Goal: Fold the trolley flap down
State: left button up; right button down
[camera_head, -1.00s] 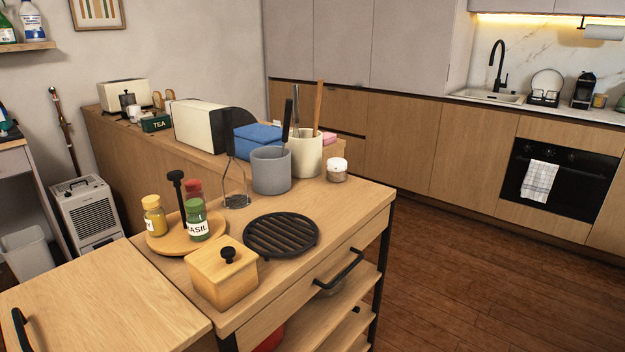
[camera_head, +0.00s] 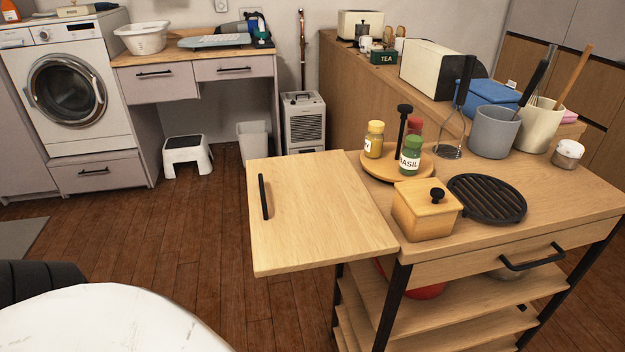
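The trolley (camera_head: 560,213) stands at the right, a wooden cart with black legs, a drawer and lower shelves. Its flap (camera_head: 325,218) is raised level with the top and sticks out to the left. A black bar handle (camera_head: 264,197) is on the flap near its outer left edge. The flap's surface is bare. Neither of my grippers is in view.
On the trolley top are a wooden box (camera_head: 425,212), a round tray with spice jars (camera_head: 372,168), a black trivet (camera_head: 484,199) and utensil pots (camera_head: 492,134). A white rounded surface (camera_head: 95,322) is at the lower left. Wood floor (camera_head: 190,240) is free left of the flap.

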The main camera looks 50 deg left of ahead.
aim_at(312, 210)
jog(key=u, duration=1.45)
jog(key=k, duration=0.5)
jog(key=u, duration=1.1)
jog(key=i, duration=1)
jog(key=z, duration=2.25)
